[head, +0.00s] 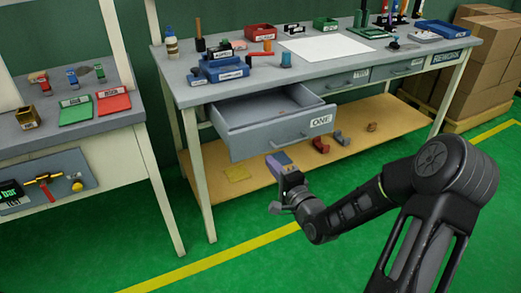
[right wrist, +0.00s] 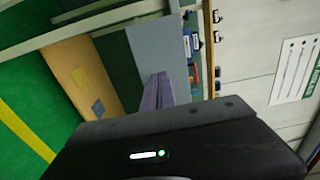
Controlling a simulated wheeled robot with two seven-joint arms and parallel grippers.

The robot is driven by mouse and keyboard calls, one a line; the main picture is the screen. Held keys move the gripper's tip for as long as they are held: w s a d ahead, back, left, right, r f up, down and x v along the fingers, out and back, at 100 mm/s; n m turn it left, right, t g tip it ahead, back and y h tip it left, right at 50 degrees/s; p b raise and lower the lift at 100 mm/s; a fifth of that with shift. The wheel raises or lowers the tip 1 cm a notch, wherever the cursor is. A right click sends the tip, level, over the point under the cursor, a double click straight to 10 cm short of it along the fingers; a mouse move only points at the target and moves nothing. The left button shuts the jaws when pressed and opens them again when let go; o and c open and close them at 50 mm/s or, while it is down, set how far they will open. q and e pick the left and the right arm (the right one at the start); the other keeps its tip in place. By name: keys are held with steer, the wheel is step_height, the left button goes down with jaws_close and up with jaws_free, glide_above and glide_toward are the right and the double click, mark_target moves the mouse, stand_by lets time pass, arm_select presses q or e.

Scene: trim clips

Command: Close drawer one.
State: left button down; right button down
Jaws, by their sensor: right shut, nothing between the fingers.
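Drawer one (head: 268,137), grey with a label reading "ONE" and a bar handle on its front, is pulled out from the workbench (head: 192,93). The part of its inside that shows looks empty. My right gripper (head: 279,161) is just below and in front of the drawer front in the head view, shut with nothing in it. In the right wrist view its purple-grey fingers (right wrist: 157,90) are together before a grey panel (right wrist: 158,52) that looks like the drawer front. I cannot tell whether they touch it. My left gripper is not in view.
Two other drawers, two (head: 350,80) and three (head: 405,68), look shut. Bins, tools and a white sheet (head: 326,47) lie on the bench top. A wooden lower shelf (head: 262,180) holds a few small parts. A side table (head: 90,125) stands left. Green floor is free in front.

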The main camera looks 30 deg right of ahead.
mark_target(256, 144)
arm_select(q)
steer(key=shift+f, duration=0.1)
arm_select(e)
steer(key=w, duration=0.7)
steer(key=shift+w+d, duration=0.1)
steer(key=shift+w, duration=0.25)
steer(key=shift+w, duration=0.1)
